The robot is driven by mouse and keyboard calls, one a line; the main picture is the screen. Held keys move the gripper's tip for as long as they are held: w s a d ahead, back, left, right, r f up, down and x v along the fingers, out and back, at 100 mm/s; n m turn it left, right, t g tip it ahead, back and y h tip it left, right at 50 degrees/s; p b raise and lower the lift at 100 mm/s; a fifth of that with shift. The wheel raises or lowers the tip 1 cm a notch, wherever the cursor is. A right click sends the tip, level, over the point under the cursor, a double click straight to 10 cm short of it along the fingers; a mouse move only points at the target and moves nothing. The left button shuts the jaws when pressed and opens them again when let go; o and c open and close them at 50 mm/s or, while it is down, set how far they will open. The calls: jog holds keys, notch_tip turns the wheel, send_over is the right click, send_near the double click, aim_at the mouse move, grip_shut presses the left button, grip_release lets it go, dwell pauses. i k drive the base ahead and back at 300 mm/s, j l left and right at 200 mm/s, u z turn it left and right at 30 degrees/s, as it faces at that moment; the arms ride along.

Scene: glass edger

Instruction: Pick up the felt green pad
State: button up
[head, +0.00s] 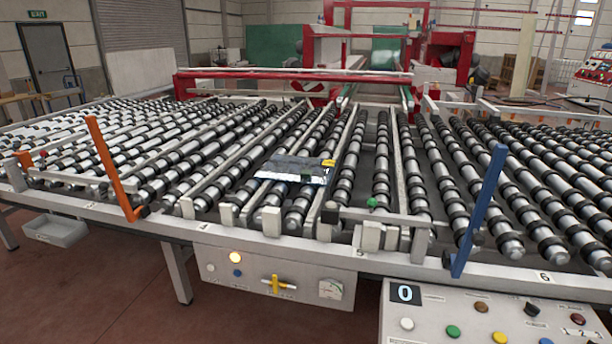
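A small green piece (372,202) sits near the front ends of the rollers, right of the picture's middle. It is the only small green thing I see on the conveyor and may be the felt green pad, but it is too small to tell its material. My gripper is not in view.
The roller conveyor (200,165) fills the middle. A shiny flat plate (293,169) lies on the rollers, with a yellow piece (328,162) at its right corner. An orange post (110,165) and a blue post (480,210) rise at the front edge. A control panel (490,318) stands front right.

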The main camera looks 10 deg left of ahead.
aim_at(305, 173)
jog(key=i+j+u, duration=0.2)
jog(key=u, duration=0.15)
jog(key=i+j+u, duration=0.2)
jog(key=u, duration=0.15)
jog(key=i+j+u, duration=0.3)
jog(key=i+l+u, duration=0.2)
jog(key=u, duration=0.25)
jog(key=i+l+u, duration=0.55)
jog(key=u, duration=0.3)
jog(key=i+l+u, duration=0.15)
jog(key=l+u, duration=0.75)
jog(key=i+l, duration=0.05)
jog(key=l, duration=0.05)
